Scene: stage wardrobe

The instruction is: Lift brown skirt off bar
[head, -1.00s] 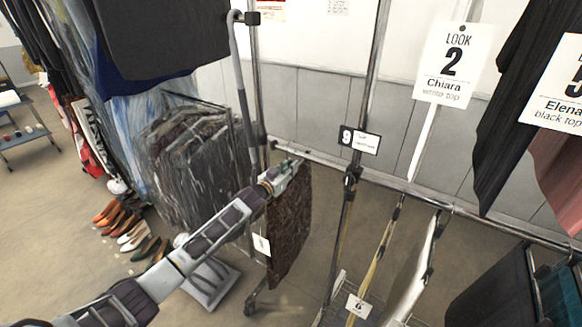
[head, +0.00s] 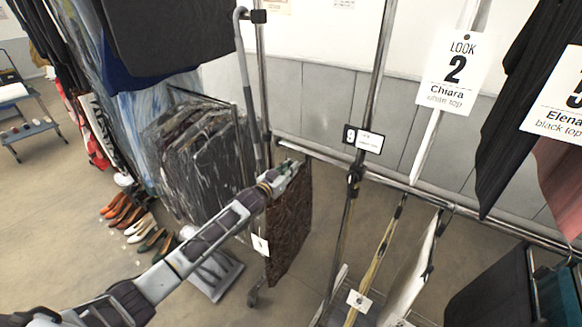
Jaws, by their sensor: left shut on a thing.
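The brown skirt (head: 290,225) hangs from the left end of the low bar (head: 335,166), with a white tag (head: 260,245) at its left edge. My left gripper (head: 287,172) is at the top of the skirt, at bar height, and is shut on the skirt. The arm hides part of the skirt's upper left edge. I cannot tell whether the skirt's hanger hook is clear of the bar. My right gripper is not in view.
A rail upright (head: 354,165) with a number tag stands right of the skirt. Yellow (head: 375,260) and white (head: 415,265) garments hang further right. Plastic-covered clothes (head: 205,160) stand behind on the left. Shoes (head: 130,220) line the floor. Dark clothes (head: 165,40) hang above.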

